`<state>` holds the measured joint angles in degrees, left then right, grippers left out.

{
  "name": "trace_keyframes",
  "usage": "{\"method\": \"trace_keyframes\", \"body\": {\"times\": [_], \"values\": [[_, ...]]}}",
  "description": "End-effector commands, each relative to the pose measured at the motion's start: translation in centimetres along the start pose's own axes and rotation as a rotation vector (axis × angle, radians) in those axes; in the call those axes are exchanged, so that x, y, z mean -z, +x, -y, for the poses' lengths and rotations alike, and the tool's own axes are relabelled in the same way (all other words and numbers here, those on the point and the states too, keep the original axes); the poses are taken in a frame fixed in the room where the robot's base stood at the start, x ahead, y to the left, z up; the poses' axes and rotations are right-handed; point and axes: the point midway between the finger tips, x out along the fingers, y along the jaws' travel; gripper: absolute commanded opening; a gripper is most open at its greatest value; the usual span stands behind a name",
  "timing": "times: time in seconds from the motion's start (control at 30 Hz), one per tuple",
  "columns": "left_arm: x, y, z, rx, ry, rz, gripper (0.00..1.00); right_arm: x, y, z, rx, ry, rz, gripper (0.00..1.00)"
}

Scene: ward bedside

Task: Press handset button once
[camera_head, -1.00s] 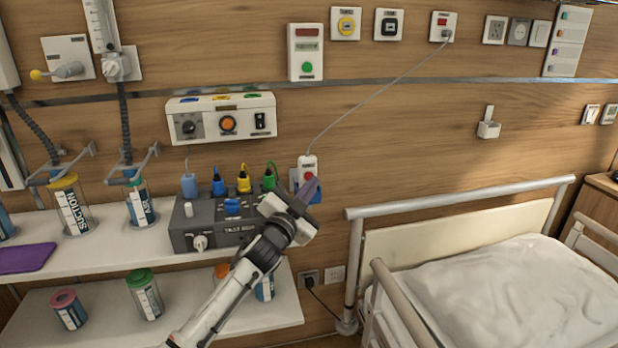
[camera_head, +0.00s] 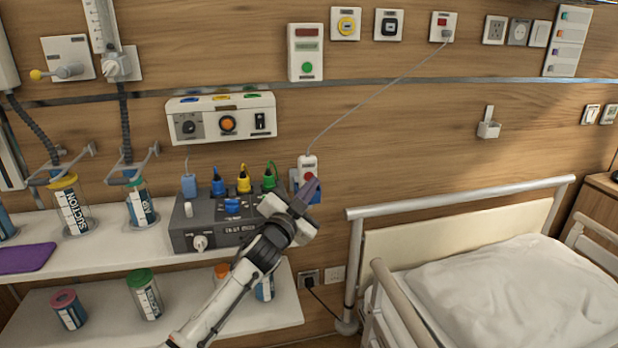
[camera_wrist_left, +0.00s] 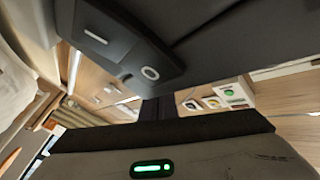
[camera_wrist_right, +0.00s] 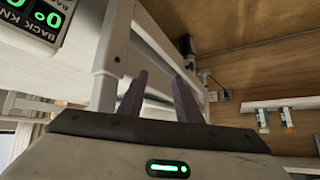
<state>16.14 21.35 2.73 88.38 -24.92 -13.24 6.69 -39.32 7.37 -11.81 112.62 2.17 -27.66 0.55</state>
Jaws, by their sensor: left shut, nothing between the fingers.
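The white handset (camera_head: 308,162) hangs in a holder on the wood wall, with a grey cord running up to a wall socket. Its red button (camera_head: 309,176) shows just above my left gripper's fingertips. My left gripper (camera_head: 311,187) is shut and empty, its dark fingers pointing up at the handset's lower part. I cannot tell whether the tips touch the button. In the left wrist view the closed fingers (camera_wrist_left: 163,108) show, but the handset cannot be made out. My right gripper (camera_wrist_right: 160,90) shows only in its own wrist view, its fingers apart with nothing between them.
A grey box (camera_head: 212,233) with coloured plugs stands on the upper shelf (camera_head: 110,257), left of my left gripper. A bed rail (camera_head: 460,198) is at the right. A white panel (camera_head: 222,117) is on the wall above. White frame bars (camera_wrist_right: 105,75) are close to my right gripper.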

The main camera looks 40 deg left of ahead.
Motion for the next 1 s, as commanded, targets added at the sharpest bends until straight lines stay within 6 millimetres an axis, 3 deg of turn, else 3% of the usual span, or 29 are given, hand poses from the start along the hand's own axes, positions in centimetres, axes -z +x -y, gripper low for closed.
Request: {"method": "trace_keyframes", "body": {"times": [1.0], "values": [[-0.36,0.69,0.39,0.000,0.000,0.000,0.00,0.12,0.00,0.07,0.001,0.000,-0.002,0.31]]}}
